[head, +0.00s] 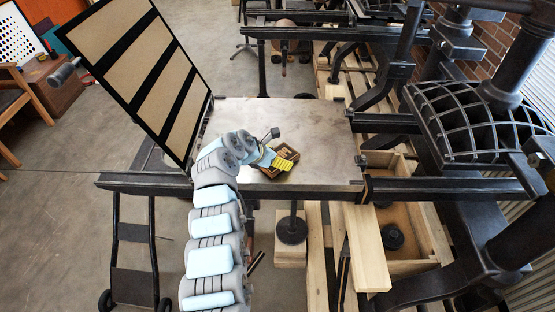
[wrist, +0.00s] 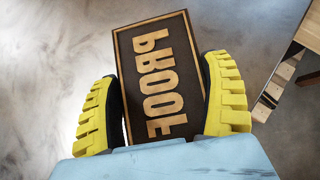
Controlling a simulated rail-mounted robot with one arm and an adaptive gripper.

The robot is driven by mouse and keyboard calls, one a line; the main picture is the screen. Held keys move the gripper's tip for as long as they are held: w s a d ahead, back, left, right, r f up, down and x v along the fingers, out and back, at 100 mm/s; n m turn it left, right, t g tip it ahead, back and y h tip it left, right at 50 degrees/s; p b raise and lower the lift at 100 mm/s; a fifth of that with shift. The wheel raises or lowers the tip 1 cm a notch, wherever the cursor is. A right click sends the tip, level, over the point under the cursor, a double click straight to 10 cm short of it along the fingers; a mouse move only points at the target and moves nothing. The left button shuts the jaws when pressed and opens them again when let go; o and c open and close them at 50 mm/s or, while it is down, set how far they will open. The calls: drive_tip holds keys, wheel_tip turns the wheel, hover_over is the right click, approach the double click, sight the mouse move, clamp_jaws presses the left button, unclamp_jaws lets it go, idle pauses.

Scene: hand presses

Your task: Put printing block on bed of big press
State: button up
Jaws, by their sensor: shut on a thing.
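The printing block is a dark brown rectangle with raised pale mirrored letters; it shows in the wrist view (wrist: 160,70) and in the head view (head: 289,152). My gripper (head: 281,163) has its yellow ridged fingers shut on the block's two long sides, as the wrist view also shows (wrist: 163,85). The bed of the big press (head: 310,118) is a flat grey metal plate. The block and gripper are over its front middle part in the head view. I cannot tell whether the block touches the bed or hangs just above it.
The hinged frame (head: 130,60) with tan panels stands tilted up at the bed's left. Black press rails (head: 410,188) and a ribbed cast-iron part (head: 475,125) lie to the right. Wooden beams (head: 365,245) are below. The back and left of the bed are bare.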

drive_tip(key=shift+f, duration=0.25)
drive_tip(key=shift+r, duration=0.1)
drive_tip(key=o, duration=1.1)
drive_tip(key=shift+c, duration=0.2)
drive_tip(key=shift+p+v, duration=0.4)
drive_tip(key=shift+v, duration=0.85)
drive_tip(key=p+v, duration=0.1)
drive_tip(key=v, duration=0.8)
drive_tip(key=shift+s+a, duration=0.15)
drive_tip(key=shift+a, duration=0.05)
drive_tip(key=shift+r, duration=0.1)
